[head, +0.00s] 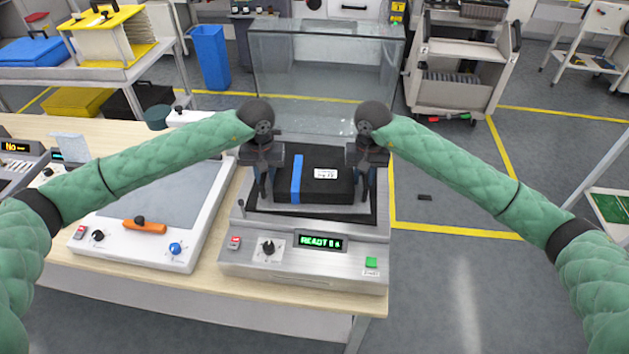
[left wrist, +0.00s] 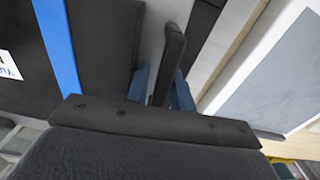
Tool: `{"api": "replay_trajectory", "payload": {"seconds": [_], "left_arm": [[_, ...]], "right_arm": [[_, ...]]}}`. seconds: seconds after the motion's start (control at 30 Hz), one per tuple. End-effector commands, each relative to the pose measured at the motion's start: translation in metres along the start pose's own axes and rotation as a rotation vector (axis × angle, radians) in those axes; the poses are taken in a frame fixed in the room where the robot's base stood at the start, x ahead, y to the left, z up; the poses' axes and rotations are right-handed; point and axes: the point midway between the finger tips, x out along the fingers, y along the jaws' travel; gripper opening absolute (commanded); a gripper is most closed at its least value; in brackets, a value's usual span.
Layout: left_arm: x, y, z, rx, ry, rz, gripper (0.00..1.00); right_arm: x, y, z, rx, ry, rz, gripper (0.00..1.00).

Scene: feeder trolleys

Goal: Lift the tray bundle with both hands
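The tray bundle (head: 315,186) is a flat black block with a blue strap and a white label. It lies in the chamber of a silver machine with a READY display. In the left wrist view the bundle (left wrist: 106,45) fills the left side. My left gripper (head: 264,188) points down at its left edge. In the left wrist view its blue fingers (left wrist: 162,90) stand apart, with a dark upright bar between them; I cannot tell whether they touch it. My right gripper (head: 362,186) points down at the bundle's right edge; its finger gap is hidden.
The machine's (head: 300,258) clear lid (head: 325,80) stands open behind the bundle. A white-framed device with a grey plate (head: 165,200) sits to the left on the same bench. Open floor lies to the right, with a small dark object (head: 424,197) on it.

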Motion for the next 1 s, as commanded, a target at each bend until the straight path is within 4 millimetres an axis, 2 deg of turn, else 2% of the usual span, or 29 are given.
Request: {"api": "replay_trajectory", "payload": {"seconds": [0.27,0.4,1.0], "left_arm": [[0.0012,-0.0001,0.0002,0.000,0.000,0.000,0.24],[0.0011,-0.0002,0.0002,0.000,0.000,0.000,0.00],[0.0023,-0.0004,0.0008,0.000,-0.001,-0.001,0.00]], "right_arm": [[0.0018,0.0003,0.0004,0.000,-0.001,0.001,0.24],[0.0015,0.0004,0.0003,0.000,0.000,0.000,0.00],[0.0020,0.0009,0.0002,0.001,-0.001,0.001,0.00]]}}
